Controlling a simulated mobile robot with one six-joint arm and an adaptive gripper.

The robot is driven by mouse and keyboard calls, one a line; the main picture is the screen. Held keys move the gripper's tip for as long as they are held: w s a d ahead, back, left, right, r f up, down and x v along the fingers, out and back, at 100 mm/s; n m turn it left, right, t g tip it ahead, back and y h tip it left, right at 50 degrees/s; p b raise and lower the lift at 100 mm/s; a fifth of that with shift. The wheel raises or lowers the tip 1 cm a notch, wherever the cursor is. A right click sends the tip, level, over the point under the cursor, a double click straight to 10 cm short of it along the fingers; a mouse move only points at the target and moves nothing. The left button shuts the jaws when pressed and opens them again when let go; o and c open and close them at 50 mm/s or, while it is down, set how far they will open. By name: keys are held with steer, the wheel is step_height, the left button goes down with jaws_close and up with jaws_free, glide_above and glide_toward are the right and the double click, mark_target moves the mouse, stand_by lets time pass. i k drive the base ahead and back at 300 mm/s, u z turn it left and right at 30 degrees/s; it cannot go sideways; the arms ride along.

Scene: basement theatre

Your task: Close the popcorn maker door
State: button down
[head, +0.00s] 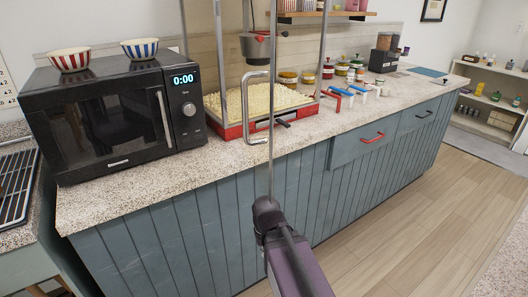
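The popcorn maker (231,131) stands on the counter, with a red base, metal posts, popcorn (258,99) inside and a grey kettle (255,47) hanging above. Its door (271,165) looks swung out toward me and shows nearly edge-on as a thin upright metal strip. A pale looped handle (256,141) sits beside that strip. My purple arm link rises from the bottom edge to a dark joint close below the strip's lower end in the picture. I cannot tell whether they touch. No gripper fingers show.
A black microwave (105,122) with two striped bowls (70,60) on top stands left of the popcorn maker. Red, white and blue dispensers (338,93) and several jars (308,78) line the counter (330,122) to the right. Open wooden floor (425,215) lies at right.

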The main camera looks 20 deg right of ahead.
mark_target(245, 78)
steer(key=z, duration=0.35)
steer(key=k, duration=0.9)
steer(key=u, duration=0.35)
